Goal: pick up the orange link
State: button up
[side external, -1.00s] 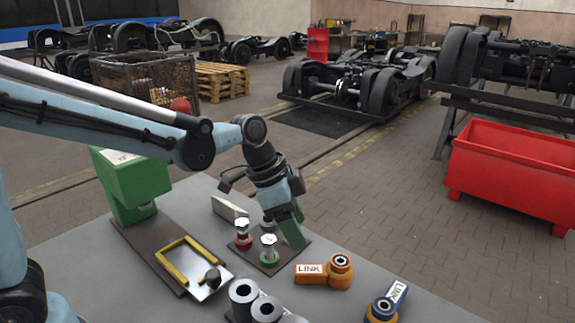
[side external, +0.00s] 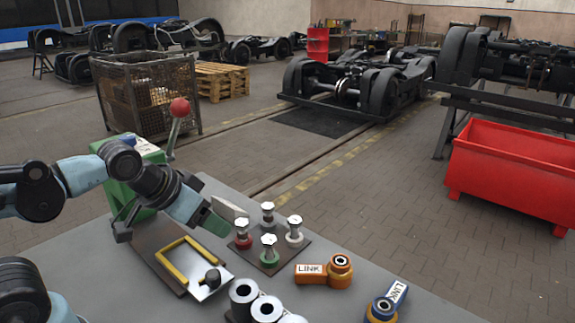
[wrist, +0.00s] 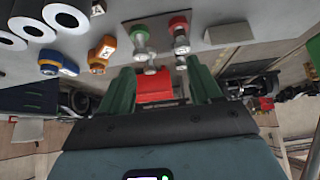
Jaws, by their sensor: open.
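The orange link (side external: 311,274) lies flat on the grey table in the side view, with a white LINK label and a round eye at its right end. It also shows in the wrist view (wrist: 103,49), at upper left. My gripper (side external: 215,216) is in the air left of the peg board, well left of the orange link. In the wrist view my green fingers (wrist: 161,85) are spread apart with nothing held. A blue link (side external: 397,292) lies on the table to the right of the orange one.
Several upright pegs stand on a dark board (side external: 264,265) between my gripper and the orange link. Grey rollers (side external: 265,309) stand at the front. A yellow frame (side external: 176,268) and a green machine (side external: 130,180) with a red-knobbed lever are at left. A red bin (side external: 515,170) stands beyond the table.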

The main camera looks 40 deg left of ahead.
jog(key=shift+w, duration=0.1)
dwell(0.4)
jog(key=m+g, duration=0.7)
jog(key=m, duration=0.3)
send_over(321, 269)
jog(key=f, duration=0.1)
notch_tip(321, 269, down, 12)
jog(key=shift+r, duration=0.15)
jog(key=shift+c, duration=0.2)
grip_shut()
